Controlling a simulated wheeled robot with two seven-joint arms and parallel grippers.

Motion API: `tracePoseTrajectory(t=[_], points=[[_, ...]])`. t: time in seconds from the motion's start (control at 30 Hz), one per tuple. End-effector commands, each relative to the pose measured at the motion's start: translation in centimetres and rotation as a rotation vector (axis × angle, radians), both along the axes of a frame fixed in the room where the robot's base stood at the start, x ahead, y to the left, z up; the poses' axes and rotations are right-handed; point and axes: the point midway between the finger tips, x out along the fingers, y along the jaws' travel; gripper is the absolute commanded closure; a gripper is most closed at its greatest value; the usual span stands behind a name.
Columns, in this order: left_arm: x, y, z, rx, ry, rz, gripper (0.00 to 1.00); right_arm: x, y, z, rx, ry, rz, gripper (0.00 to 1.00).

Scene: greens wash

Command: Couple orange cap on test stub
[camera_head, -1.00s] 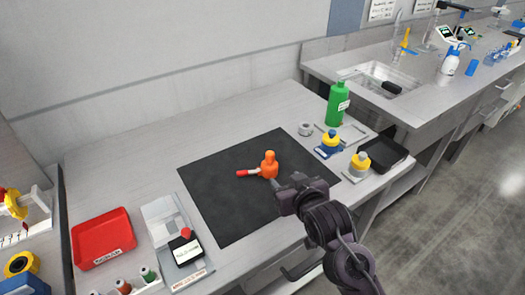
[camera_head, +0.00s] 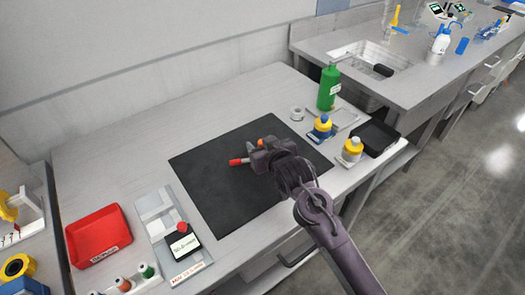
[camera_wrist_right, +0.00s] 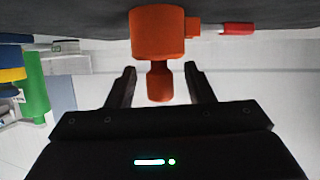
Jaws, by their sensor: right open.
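The orange cap (camera_wrist_right: 158,35) stands on the dark mat (camera_head: 215,190), with a wide body and a narrower knob. A short orange side arm leads to a red piece with a white band (camera_wrist_right: 235,29), which also shows in the head view (camera_head: 237,162). My right gripper (camera_wrist_right: 161,78) is open, its two fingers on either side of the knob with gaps showing. In the head view the right gripper (camera_head: 262,148) hides most of the cap. I cannot tell which thing is the test stub. My left gripper is not in view.
A green bottle (camera_head: 327,89), a blue-and-yellow fitting (camera_head: 321,127), a grey-and-yellow fitting (camera_head: 352,151) and a black tray (camera_head: 385,134) stand at the right. A red tray (camera_head: 97,232) and a grey device (camera_head: 180,243) are at the left. Most of the mat is clear.

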Motion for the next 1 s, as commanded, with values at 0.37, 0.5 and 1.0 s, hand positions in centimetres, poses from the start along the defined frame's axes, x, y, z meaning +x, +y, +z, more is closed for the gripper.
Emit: tracePoseTrajectory(t=[0.37, 0.5, 1.0], points=[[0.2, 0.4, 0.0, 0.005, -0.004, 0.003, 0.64, 0.0, 0.0, 0.0, 0.000, 0.000, 0.000, 0.80], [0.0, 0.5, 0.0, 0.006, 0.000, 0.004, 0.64, 0.0, 0.0, 0.0, 0.000, 0.000, -0.001, 0.98], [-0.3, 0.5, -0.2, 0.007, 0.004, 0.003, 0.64, 0.1, 0.0, 1.5, 0.003, -0.005, 0.000, 1.00]])
